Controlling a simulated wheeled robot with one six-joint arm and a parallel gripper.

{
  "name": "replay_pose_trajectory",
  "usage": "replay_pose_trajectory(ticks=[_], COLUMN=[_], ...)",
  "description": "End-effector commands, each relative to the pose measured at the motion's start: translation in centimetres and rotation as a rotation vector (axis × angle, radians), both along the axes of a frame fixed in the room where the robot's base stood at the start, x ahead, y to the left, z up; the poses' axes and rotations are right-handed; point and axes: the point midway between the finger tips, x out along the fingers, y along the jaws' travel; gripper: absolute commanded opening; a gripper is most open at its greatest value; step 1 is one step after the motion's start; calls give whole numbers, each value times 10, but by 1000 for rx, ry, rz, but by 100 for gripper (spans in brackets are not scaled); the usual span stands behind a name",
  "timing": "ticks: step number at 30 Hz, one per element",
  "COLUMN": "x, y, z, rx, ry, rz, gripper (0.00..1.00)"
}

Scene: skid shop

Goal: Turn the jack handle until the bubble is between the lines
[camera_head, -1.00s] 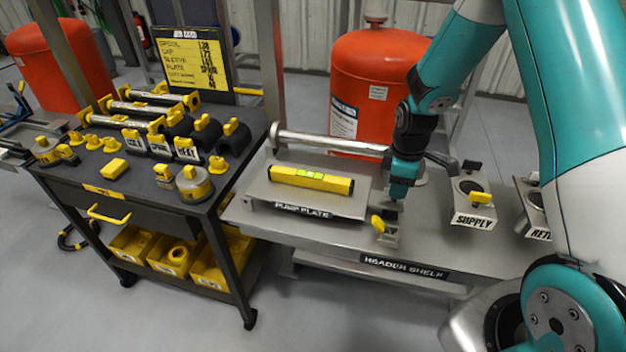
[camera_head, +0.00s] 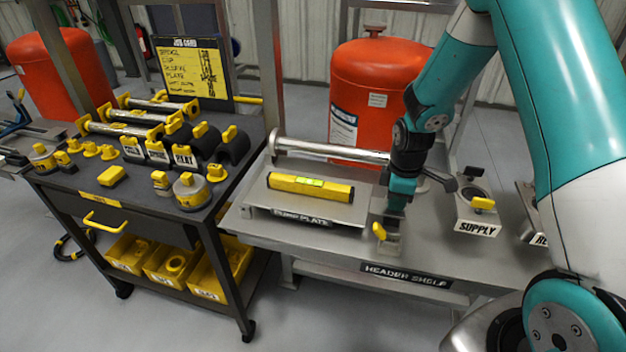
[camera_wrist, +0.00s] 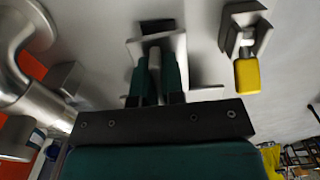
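A yellow level (camera_head: 310,187) with a bright green vial lies on the grey pump plate (camera_head: 285,212); its bubble is too small to place against the lines. My gripper (camera_head: 393,222) points down at the plate's right end. In the wrist view its teal fingers (camera_wrist: 154,85) stand on either side of a grey upright piece, perhaps the jack handle (camera_wrist: 153,62). I cannot tell whether they press on it. A yellow tab (camera_head: 379,231) on a grey bracket stands just in front of the gripper; a similar yellow tab shows right of the fingers in the wrist view (camera_wrist: 247,75).
The header shelf (camera_head: 330,255) carries the plate, a metal pipe (camera_head: 330,148) behind it, and a supply block (camera_head: 478,226) at right. A red tank (camera_head: 385,85) stands behind. A dark cart (camera_head: 140,205) with yellow-tagged parts is at left.

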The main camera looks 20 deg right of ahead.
Motion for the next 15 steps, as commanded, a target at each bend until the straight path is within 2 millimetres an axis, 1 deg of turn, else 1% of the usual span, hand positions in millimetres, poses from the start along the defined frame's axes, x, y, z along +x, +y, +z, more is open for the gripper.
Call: replay_pose_trajectory(ticks=[2,4,10,15], x=[-1,-1,-1,-2], y=[1,1,2,2], z=[0,0,0,-1], rx=[3,2,3,4], ry=[4,5,5,6], rz=[-3,-46,-266,-302], gripper=[0,0,0,0])
